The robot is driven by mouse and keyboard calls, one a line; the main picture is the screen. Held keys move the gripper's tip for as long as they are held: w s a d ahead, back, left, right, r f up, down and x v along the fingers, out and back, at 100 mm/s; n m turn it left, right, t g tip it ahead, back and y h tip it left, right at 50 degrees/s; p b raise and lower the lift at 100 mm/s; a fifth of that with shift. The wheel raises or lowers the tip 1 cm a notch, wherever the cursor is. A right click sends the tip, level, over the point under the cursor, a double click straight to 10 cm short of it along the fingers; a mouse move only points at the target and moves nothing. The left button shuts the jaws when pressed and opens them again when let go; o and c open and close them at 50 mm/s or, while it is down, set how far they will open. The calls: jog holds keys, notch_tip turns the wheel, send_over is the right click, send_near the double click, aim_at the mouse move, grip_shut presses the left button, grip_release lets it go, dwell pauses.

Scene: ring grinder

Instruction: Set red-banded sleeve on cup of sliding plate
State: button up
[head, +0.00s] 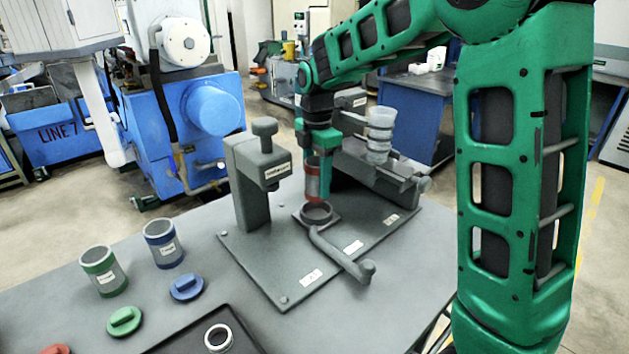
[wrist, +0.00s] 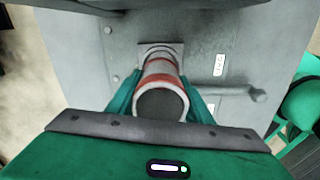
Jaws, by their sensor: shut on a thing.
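The red-banded sleeve (head: 313,180) is grey with red bands and upright in the head view. It also shows in the wrist view (wrist: 162,90), where I look into its open end. My gripper (head: 320,168) is shut on it, with one green finger on each side in the wrist view (wrist: 161,92). The sleeve hangs over the round cup (head: 317,211) on the small square sliding plate (head: 330,222). Its lower end is close above the cup's rim; I cannot tell whether they touch. In the wrist view the sleeve hides most of the cup.
A grey clamp post (head: 250,180) stands left of the cup. A lever handle (head: 345,255) reaches to the front right. Clear stacked cups (head: 380,135) stand behind right. A green-banded sleeve (head: 103,270), a blue-banded sleeve (head: 163,243) and coloured lids stand at the left front.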

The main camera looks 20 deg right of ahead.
aim_at(317, 198)
jog(key=shift+f, duration=0.15)
jog(key=shift+f, duration=2.65)
jog(key=shift+s+f, duration=0.1)
jog(key=shift+s, duration=0.05)
jog(key=o, duration=1.2)
jog(key=shift+c, duration=0.2)
jog(key=o, duration=0.5)
